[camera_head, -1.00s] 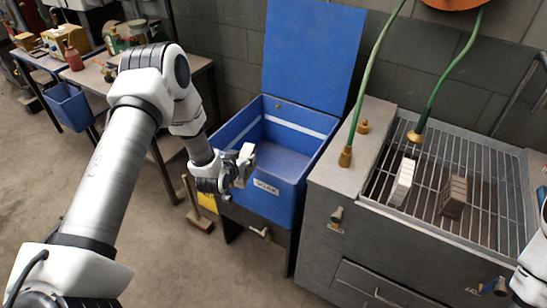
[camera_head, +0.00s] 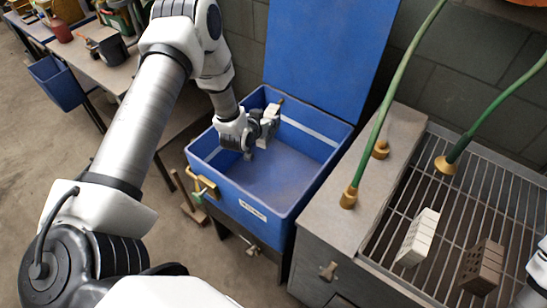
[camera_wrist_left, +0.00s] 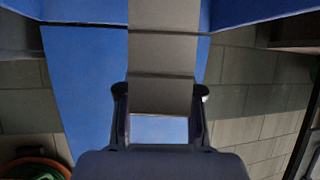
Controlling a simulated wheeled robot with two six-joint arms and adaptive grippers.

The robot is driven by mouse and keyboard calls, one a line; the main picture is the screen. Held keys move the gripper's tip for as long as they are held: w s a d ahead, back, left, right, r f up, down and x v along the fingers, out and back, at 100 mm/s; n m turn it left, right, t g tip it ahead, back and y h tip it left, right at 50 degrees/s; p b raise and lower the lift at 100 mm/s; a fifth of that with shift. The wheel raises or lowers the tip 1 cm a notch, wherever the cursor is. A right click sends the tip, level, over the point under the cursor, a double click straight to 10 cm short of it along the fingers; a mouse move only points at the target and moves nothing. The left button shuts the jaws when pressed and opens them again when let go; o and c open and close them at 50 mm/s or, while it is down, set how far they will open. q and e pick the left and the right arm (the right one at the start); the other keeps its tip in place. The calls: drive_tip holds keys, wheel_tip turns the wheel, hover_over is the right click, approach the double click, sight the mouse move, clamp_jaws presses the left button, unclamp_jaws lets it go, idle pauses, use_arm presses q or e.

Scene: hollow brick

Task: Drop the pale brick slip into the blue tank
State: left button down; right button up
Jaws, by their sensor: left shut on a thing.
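My left gripper (camera_head: 262,130) is over the open blue tank (camera_head: 262,180), toward its back left side. It is shut on the pale brick slip (camera_head: 270,122), which is partly hidden by the fingers. In the left wrist view the slip (camera_wrist_left: 163,55) is a flat grey-beige slab between the two fingers (camera_wrist_left: 160,95), with blue surfaces around it. The tank's blue lid (camera_head: 330,50) stands raised at the back. My right gripper is not in view; only part of my right arm shows at the right edge.
A metal grate (camera_head: 440,200) on the grey bench at right holds a whitish hollow brick (camera_head: 417,238) and a brown brick (camera_head: 482,266). Green hoses (camera_head: 395,100) hang above it. The tank's visible floor is bare. A cluttered table (camera_head: 95,65) stands at left.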

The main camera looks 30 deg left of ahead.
use_arm(q)
drive_tip(key=shift+s+f+b, duration=0.95)
drive_tip(key=shift+s, duration=0.05)
drive_tip(key=f, duration=0.1)
drive_tip(key=w+f+b, duration=0.1)
drive_tip(key=shift+f, duration=0.4)
drive_tip(key=shift+w+f, duration=0.3)
drive_tip(key=shift+s+r, duration=0.2)
drive_tip(key=shift+r, duration=0.15)
drive_tip(key=c, duration=0.7)
unclamp_jaws()
drive_tip(key=shift+s+r, duration=0.1)
drive_tip(key=shift+s, duration=0.1)
drive_tip(key=shift+w+f, duration=0.2)
drive_tip(key=v, duration=1.2)
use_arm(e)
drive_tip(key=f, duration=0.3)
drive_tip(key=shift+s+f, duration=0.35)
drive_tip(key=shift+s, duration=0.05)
